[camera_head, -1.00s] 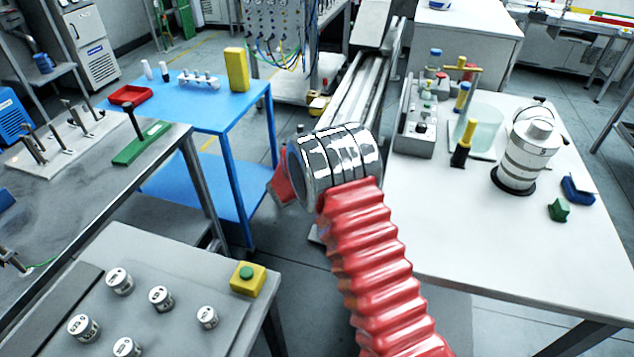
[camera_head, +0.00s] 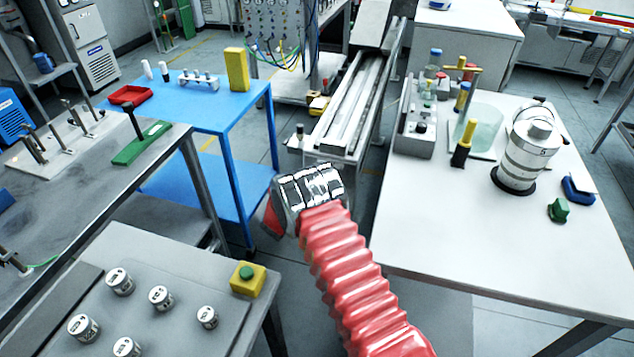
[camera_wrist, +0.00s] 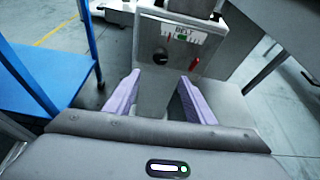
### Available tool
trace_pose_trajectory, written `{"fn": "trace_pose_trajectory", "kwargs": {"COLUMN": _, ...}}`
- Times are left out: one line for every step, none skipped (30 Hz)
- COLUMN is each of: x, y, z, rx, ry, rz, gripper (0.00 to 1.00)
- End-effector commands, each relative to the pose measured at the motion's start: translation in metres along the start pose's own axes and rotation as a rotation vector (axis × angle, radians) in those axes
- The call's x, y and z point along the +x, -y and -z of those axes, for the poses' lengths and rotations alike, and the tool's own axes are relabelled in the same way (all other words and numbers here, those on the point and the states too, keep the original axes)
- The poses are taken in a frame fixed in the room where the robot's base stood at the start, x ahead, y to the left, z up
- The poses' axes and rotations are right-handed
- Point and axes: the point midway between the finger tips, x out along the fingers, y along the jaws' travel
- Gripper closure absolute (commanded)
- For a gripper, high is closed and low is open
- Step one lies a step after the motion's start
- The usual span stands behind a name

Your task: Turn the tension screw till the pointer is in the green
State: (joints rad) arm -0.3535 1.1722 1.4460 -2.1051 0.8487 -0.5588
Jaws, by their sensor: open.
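In the wrist view, a grey metal panel (camera_wrist: 148,42) at the end of the belt unit faces me. It bears a white strip marked BELT (camera_wrist: 184,31), a small dark round knob (camera_wrist: 160,57) that may be the tension screw, and a red part (camera_wrist: 196,67) to its right. The pointer and any green zone are too small to tell. My gripper (camera_wrist: 160,76) is open and empty, its two purple fingers apart below the knob, which appears between and beyond their tips. In the head view my arm hides the fingers.
The long belt unit (camera_head: 350,105) stands between a blue table (camera_head: 215,99) on the left and a white table (camera_head: 450,230) on the right.

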Motion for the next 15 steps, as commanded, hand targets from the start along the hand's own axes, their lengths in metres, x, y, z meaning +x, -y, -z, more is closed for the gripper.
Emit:
{"fn": "trace_pose_trajectory", "kwargs": {"x": 0.002, "y": 0.001, "z": 0.000, "rx": 0.000, "ry": 0.000, "rz": 0.001, "gripper": 0.51}}
{"fn": "trace_pose_trajectory", "kwargs": {"x": 0.003, "y": 0.001, "z": 0.000, "rx": 0.000, "ry": -0.001, "rz": 0.001, "gripper": 0.51}}
{"fn": "trace_pose_trajectory", "kwargs": {"x": 0.006, "y": 0.001, "z": 0.001, "rx": 0.001, "ry": -0.001, "rz": 0.001, "gripper": 0.51}}
{"fn": "trace_pose_trajectory", "kwargs": {"x": 0.008, "y": 0.001, "z": 0.001, "rx": 0.001, "ry": -0.001, "rz": 0.002, "gripper": 0.51}}
{"fn": "trace_pose_trajectory", "kwargs": {"x": 0.011, "y": 0.001, "z": 0.001, "rx": 0.001, "ry": -0.001, "rz": 0.002, "gripper": 0.51}}
{"fn": "trace_pose_trajectory", "kwargs": {"x": 0.014, "y": 0.001, "z": 0.001, "rx": 0.000, "ry": -0.001, "rz": 0.003, "gripper": 0.51}}
{"fn": "trace_pose_trajectory", "kwargs": {"x": 0.017, "y": 0.001, "z": 0.001, "rx": 0.000, "ry": -0.001, "rz": 0.003, "gripper": 0.51}}
{"fn": "trace_pose_trajectory", "kwargs": {"x": 0.021, "y": 0.001, "z": 0.000, "rx": 0.001, "ry": 0.000, "rz": 0.003, "gripper": 0.51}}
{"fn": "trace_pose_trajectory", "kwargs": {"x": 0.025, "y": 0.001, "z": 0.001, "rx": 0.002, "ry": 0.000, "rz": 0.002, "gripper": 0.51}}
{"fn": "trace_pose_trajectory", "kwargs": {"x": 0.029, "y": 0.001, "z": 0.001, "rx": 0.002, "ry": 0.000, "rz": 0.002, "gripper": 0.51}}
{"fn": "trace_pose_trajectory", "kwargs": {"x": 0.032, "y": 0.001, "z": 0.001, "rx": 0.001, "ry": -0.001, "rz": 0.002, "gripper": 0.51}}
{"fn": "trace_pose_trajectory", "kwargs": {"x": 0.037, "y": 0.001, "z": 0.001, "rx": 0.001, "ry": -0.001, "rz": 0.002, "gripper": 0.51}}
{"fn": "trace_pose_trajectory", "kwargs": {"x": 0.040, "y": 0.001, "z": 0.000, "rx": 0.002, "ry": 0.000, "rz": 0.002, "gripper": 0.51}}
{"fn": "trace_pose_trajectory", "kwargs": {"x": 0.044, "y": 0.001, "z": 0.001, "rx": 0.002, "ry": -0.001, "rz": 0.003, "gripper": 0.51}}
{"fn": "trace_pose_trajectory", "kwargs": {"x": 0.048, "y": 0.001, "z": 0.001, "rx": 0.002, "ry": 0.000, "rz": 0.003, "gripper": 0.51}}
